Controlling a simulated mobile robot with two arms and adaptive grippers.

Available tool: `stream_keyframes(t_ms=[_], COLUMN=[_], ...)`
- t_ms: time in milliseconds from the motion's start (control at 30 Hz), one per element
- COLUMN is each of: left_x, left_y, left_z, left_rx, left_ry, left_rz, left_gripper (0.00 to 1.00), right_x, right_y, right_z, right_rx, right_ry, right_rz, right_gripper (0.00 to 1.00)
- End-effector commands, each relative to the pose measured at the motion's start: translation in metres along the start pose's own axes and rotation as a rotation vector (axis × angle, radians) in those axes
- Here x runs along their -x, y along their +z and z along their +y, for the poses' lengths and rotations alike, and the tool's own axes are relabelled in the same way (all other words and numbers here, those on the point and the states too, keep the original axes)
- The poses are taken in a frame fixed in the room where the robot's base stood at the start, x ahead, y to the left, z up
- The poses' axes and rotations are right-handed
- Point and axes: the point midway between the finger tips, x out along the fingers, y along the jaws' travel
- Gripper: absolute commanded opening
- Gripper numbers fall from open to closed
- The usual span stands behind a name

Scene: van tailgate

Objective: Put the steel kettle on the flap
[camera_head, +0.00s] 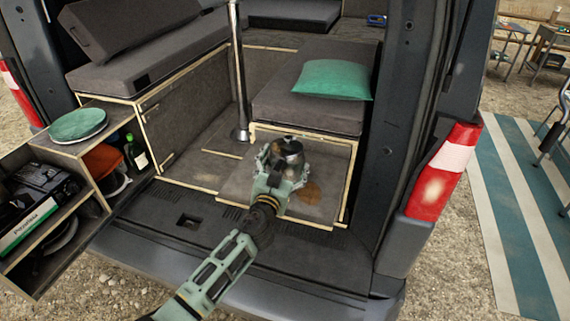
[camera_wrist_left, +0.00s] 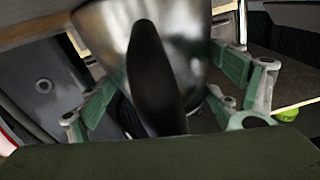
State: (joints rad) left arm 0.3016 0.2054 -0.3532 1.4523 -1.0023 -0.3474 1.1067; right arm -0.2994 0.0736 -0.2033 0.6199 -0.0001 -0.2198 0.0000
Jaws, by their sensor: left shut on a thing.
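The steel kettle (camera_head: 291,149) is at my left gripper (camera_head: 270,160), over the flap in the head view. In the left wrist view the kettle (camera_wrist_left: 185,45) fills the upper middle, with its dark handle (camera_wrist_left: 155,75) towards me. The green and grey fingers of my left gripper (camera_wrist_left: 165,90) stand on both sides, and the gripper is shut on the kettle. The flap (camera_head: 235,184), a grey board with a pale wooden edge, lies low in front of the right bench. I cannot tell whether the kettle touches it. My right gripper is not in view.
A bench with a green pillow (camera_head: 331,79) rises behind the flap. A metal pole (camera_head: 237,70) stands to its left. A brown round patch (camera_head: 308,191) shows on the flap.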

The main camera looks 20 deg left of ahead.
Motion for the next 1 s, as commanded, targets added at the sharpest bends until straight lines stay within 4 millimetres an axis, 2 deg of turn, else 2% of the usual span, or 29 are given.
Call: stream_keyframes(t_ms=[267, 300, 433, 867, 1000], left_x=[0.000, 0.000, 0.000, 0.000, 0.014], left_y=[0.001, 0.001, 0.001, -0.002, 0.001], left_z=[0.000, 0.000, 0.000, 0.000, 0.000], left_rx=[0.000, -0.001, -0.001, -0.001, 0.001], left_ry=[0.000, 0.000, 0.000, 0.000, 0.001], left_rz=[0.003, 0.000, 0.000, 0.000, 0.000], left_gripper=[0.45, 0.88, 0.99, 1.00, 1.00], right_x=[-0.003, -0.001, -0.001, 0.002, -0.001], right_y=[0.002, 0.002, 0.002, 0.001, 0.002], right_z=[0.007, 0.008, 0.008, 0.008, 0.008], right_rx=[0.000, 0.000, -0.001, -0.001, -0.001], right_ry=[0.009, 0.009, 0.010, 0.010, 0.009], right_rz=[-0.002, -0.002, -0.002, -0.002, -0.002], right_gripper=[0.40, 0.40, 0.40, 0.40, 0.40])
